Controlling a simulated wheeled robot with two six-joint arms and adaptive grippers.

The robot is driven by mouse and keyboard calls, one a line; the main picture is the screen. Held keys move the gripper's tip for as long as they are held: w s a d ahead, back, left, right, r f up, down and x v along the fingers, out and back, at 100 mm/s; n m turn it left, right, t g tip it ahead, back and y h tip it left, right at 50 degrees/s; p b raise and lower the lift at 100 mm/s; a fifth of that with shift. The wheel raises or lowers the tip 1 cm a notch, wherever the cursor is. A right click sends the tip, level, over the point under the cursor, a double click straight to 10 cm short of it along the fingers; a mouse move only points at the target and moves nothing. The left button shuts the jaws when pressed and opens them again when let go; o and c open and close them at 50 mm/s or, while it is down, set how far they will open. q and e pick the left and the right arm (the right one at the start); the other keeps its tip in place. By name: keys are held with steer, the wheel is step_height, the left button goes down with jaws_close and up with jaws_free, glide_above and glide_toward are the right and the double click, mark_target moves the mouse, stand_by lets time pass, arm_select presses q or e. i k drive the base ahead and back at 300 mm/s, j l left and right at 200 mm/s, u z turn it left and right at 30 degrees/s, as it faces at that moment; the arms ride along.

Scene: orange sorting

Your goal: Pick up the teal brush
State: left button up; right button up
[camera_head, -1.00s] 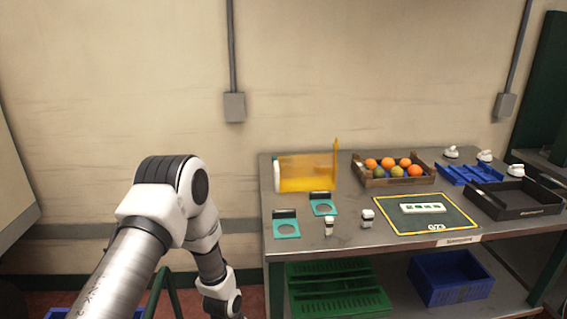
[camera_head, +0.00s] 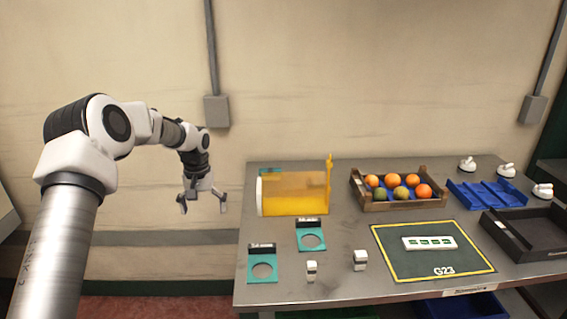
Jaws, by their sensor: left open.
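I cannot make out a teal brush for certain. A sliver of teal (camera_head: 274,171) shows at the upper left of the amber see-through box (camera_head: 292,194), too little of it to identify. My left gripper (camera_head: 202,206) is open and empty, fingers pointing down. In the picture it is left of the table's left edge, against the wall, apart from everything on the table. My right gripper is not in view.
Two teal plates with round holes (camera_head: 263,281) and two small white-capped items (camera_head: 360,260) are on the grey table (camera_head: 345,289). Behind and right are a wooden fruit crate (camera_head: 378,206), a blue rack (camera_head: 487,196), white knob-like items (camera_head: 505,170), a dark mat (camera_head: 430,267) and a black tray (camera_head: 525,249).

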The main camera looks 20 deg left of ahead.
mark_target(263, 170)
steer(key=i, duration=1.3)
